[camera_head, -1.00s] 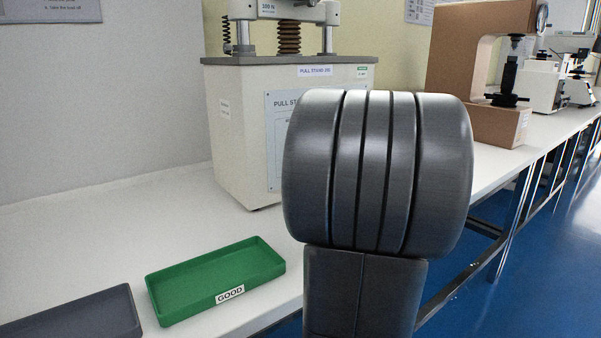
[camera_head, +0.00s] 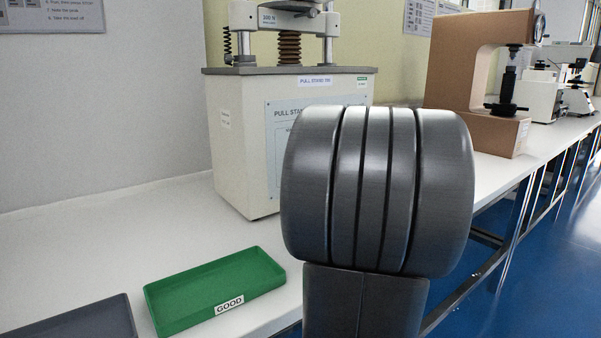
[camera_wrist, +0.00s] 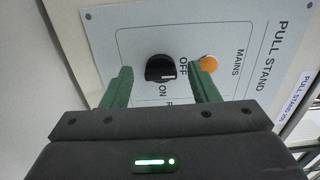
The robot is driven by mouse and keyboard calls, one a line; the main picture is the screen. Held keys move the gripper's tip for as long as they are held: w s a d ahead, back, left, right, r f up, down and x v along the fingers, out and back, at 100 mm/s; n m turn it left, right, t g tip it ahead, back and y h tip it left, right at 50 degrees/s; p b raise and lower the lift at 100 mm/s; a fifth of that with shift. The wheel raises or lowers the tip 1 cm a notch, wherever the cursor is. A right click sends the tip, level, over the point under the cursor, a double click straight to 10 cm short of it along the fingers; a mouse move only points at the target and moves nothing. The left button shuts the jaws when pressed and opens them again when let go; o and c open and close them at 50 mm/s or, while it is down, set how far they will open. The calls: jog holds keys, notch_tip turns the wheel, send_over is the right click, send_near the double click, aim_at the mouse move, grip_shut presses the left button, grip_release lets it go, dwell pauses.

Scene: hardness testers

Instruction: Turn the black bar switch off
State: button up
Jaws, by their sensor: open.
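The black bar switch (camera_wrist: 158,70) sits on the pale grey panel (camera_wrist: 112,30) of the pull stand, in the wrist view. It has a short white mark on its lower right part. The word OFF is printed right of it and ON below it; I cannot tell surely which one the mark points at. My gripper (camera_wrist: 160,73) is open, with one green finger on each side of the switch and gaps between. In the head view the pull stand (camera_head: 236,150) stands on the bench; my arm hides the switch there.
An orange lamp (camera_wrist: 209,63) marked MAINS is close beside the right finger. A green tray (camera_head: 214,290) labelled GOOD and a grey tray (camera_head: 85,320) lie at the bench front. A brown tester (camera_head: 470,75) stands right of the stand. Bare white bench (camera_head: 90,235) lies left.

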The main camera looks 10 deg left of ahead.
jog(key=p+v, duration=0.2)
jog(key=v, duration=1.1)
jog(key=shift+s+d, duration=0.25)
jog(key=b+x, duration=0.2)
jog(key=x, duration=1.1)
jog(key=shift+w+a, duration=0.3)
